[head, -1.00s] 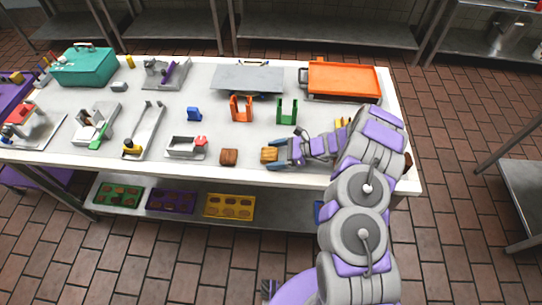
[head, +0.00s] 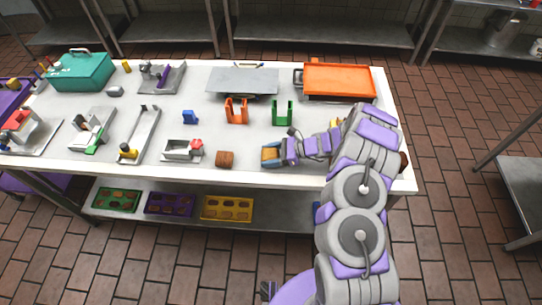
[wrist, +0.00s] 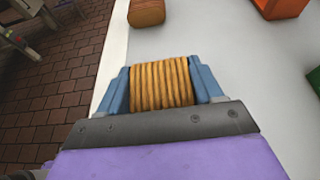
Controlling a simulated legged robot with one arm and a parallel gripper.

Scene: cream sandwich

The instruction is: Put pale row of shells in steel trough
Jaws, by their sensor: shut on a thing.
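My gripper (head: 270,155) is shut on the pale row of shells (wrist: 161,84), a tan ridged block held between its two blue fingers near the table's front edge. In the wrist view the block fills the gap between the fingers. Whether it touches the table I cannot tell. A small steel trough (head: 172,155) with a red part at its right end stands to the left of my gripper. A longer narrow steel tray (head: 141,130) with a yellow-black piece at its near end stands further left. Which of these is the named trough I cannot tell.
A darker brown row (head: 225,159) lies between my gripper and the small trough. Orange (head: 236,117) and green (head: 282,119) upright holders and a blue block (head: 190,117) stand behind. A grey plate (head: 228,82) and an orange tray (head: 340,81) are at the back.

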